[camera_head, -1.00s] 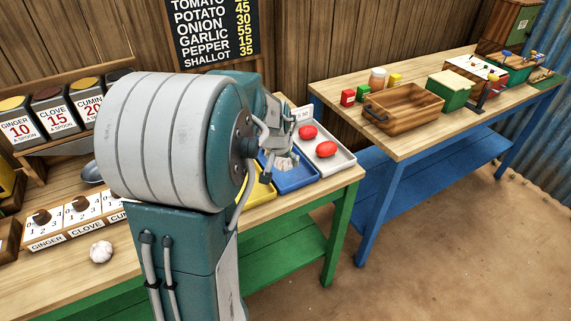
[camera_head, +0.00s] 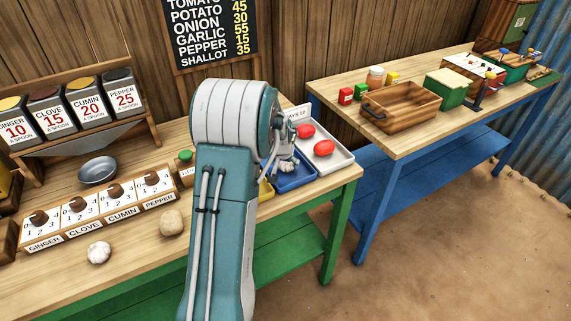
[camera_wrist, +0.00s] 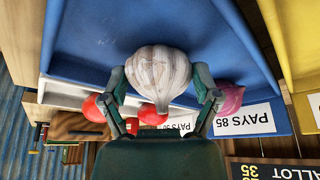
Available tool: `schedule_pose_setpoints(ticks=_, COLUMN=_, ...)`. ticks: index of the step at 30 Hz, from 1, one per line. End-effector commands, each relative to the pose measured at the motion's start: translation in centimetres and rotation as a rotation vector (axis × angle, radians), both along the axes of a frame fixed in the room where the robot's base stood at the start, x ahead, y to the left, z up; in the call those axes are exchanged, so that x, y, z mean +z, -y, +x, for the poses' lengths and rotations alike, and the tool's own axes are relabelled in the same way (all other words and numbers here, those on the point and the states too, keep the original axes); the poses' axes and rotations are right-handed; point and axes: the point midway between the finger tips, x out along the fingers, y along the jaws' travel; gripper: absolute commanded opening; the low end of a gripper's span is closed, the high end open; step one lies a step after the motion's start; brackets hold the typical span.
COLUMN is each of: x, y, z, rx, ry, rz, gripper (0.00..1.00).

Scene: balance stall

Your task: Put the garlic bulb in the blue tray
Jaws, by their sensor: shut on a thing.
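My gripper (camera_wrist: 160,97) is shut on a white garlic bulb (camera_wrist: 158,72), with one finger on either side of it. In the wrist view the bulb is in front of the floor of the blue tray (camera_wrist: 95,35); I cannot tell whether it touches it. A pink-purple bulb (camera_wrist: 229,96) lies at the tray's labelled end, beside my right-hand finger. In the head view my gripper (camera_head: 287,163) is over the blue tray (camera_head: 297,182), and my arm hides part of it. A second garlic bulb (camera_head: 98,252) lies on the table's front left.
A white tray (camera_head: 336,166) with red tomatoes (camera_head: 323,148) adjoins the blue tray on the right, and a yellow tray (camera_head: 266,190) on the left. A potato (camera_head: 172,222), a metal bowl (camera_head: 98,170) and a row of spice dials (camera_head: 112,203) stand left.

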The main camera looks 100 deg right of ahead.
Motion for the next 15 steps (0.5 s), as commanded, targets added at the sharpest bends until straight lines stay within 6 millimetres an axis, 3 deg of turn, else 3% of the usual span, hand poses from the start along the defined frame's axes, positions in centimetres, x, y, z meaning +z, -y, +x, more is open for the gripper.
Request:
schedule_pose_setpoints(ticks=10, x=-0.52, y=-0.01, z=0.00, rx=0.000, ry=0.000, rz=-0.001, gripper=0.35)
schedule_pose_setpoints(ticks=11, x=-0.48, y=-0.01, z=0.00, rx=0.000, ry=0.000, rz=-0.001, gripper=0.93)
schedule_pose_setpoints(ticks=12, x=-0.47, y=-0.01, z=0.00, rx=0.000, ry=0.000, rz=-0.001, gripper=1.00)
schedule_pose_setpoints(ticks=15, x=-0.47, y=-0.01, z=0.00, rx=0.000, ry=0.000, rz=-0.001, gripper=1.00)
